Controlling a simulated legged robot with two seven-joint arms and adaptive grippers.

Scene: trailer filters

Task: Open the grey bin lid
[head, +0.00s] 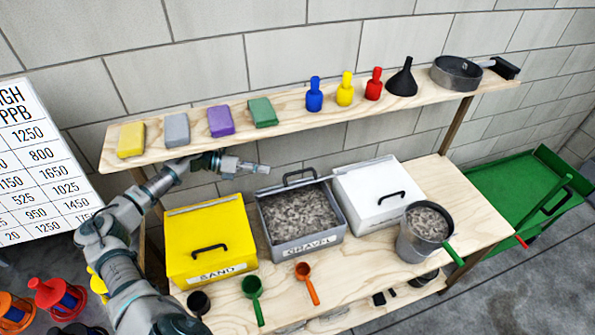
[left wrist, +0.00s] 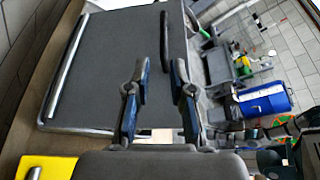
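The grey bin (head: 300,240), labelled GRAVEL, stands between the yellow and white bins, with its gravel exposed. Its lid stands raised at the back, where its dark handle (head: 299,177) shows above the rim. In the left wrist view the lid is a broad dark grey panel (left wrist: 105,65), with the handle (left wrist: 165,42) just beyond my fingertips. My left gripper (head: 262,168) is behind and left of the raised handle, pointing right. In the left wrist view its fingers (left wrist: 160,80) are apart with nothing between them. My right gripper is not in view.
A yellow SAND bin (head: 210,235) and a white bin (head: 375,185) flank it, both lidded. A gravel-filled metal pot (head: 410,245) stands right. Green (head: 252,287) and orange (head: 303,270) scoops lie in front. A shelf (head: 330,115) with sponges and bottles runs above my left gripper.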

